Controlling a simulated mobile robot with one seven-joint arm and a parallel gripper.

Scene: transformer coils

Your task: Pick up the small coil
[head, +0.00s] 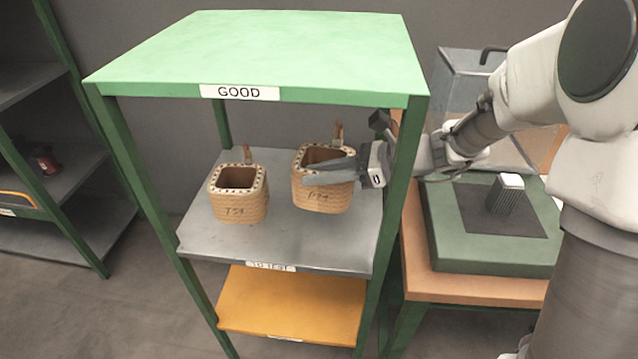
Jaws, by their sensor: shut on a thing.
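Two tan, square coils with hollow middles and handwritten marks are at the grey middle shelf (203,245) of the green rack. The left-hand coil (240,207) stands upright on the shelf. The right-hand coil (322,196) is upright and looks about the same size. My gripper (325,172) reaches in from the right, past the rack's front right post, and is shut on the right-hand coil at its near upper wall. The fingers cover part of its rim. I cannot tell whether its underside touches the shelf.
The green top board (265,50) marked GOOD lies above the coils, and the front right post (398,180) stands close to my wrist. An orange lower shelf (290,305) is clear. At right, a bench (480,288) carries a green pad and a small ribbed block (506,195).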

